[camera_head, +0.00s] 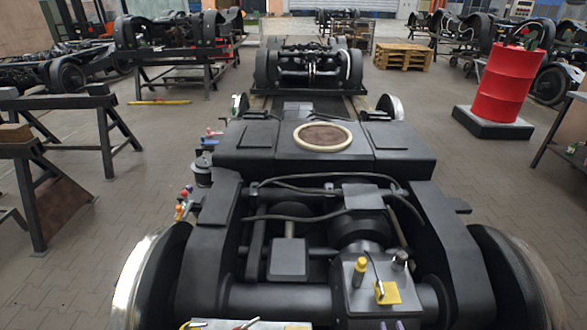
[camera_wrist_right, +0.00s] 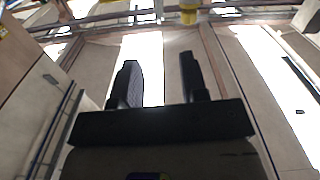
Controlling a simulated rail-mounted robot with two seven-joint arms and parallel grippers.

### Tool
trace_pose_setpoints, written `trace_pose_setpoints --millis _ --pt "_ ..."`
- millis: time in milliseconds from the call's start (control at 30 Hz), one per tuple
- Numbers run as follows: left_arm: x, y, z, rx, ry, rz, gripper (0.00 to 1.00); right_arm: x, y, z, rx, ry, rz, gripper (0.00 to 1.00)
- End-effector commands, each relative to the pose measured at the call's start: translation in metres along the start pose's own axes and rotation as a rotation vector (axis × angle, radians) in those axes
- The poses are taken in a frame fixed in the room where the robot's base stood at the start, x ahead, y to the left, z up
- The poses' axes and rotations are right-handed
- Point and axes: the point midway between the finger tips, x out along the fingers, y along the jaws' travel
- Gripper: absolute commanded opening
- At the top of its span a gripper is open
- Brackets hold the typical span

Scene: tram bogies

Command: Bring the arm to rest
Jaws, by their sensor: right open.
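My right gripper (camera_wrist_right: 158,62) shows in the right wrist view. Its two black fingers stand apart with nothing between them. Behind the fingers are bright ceiling panels and beams, so this gripper points upward, away from the bogie. In the head view I cannot clearly make out either gripper. A black bogie (camera_head: 323,160) fills the lower middle of the head view, with a pale ring (camera_head: 323,136) around a brown round plate on its top.
A yellow-capped fitting (camera_head: 360,270) and a yellow tag (camera_head: 387,293) are on the near bogie. A red barrel (camera_head: 507,85) stands on a dark base at the right. Black trestles (camera_head: 105,135) stand at the left. A wooden pallet (camera_head: 403,56) lies farther back.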

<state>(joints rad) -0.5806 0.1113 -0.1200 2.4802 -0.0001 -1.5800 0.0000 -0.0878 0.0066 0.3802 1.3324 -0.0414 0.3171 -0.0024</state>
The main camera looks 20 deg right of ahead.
Motion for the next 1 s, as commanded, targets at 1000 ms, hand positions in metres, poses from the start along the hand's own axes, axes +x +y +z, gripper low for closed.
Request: trace_pose_setpoints --millis 1000 --pt "-0.013 -0.002 -0.005 0.006 0.001 -0.005 1.0 -0.101 -0.071 -0.091 -0.116 -1.059 -0.209 0.4"
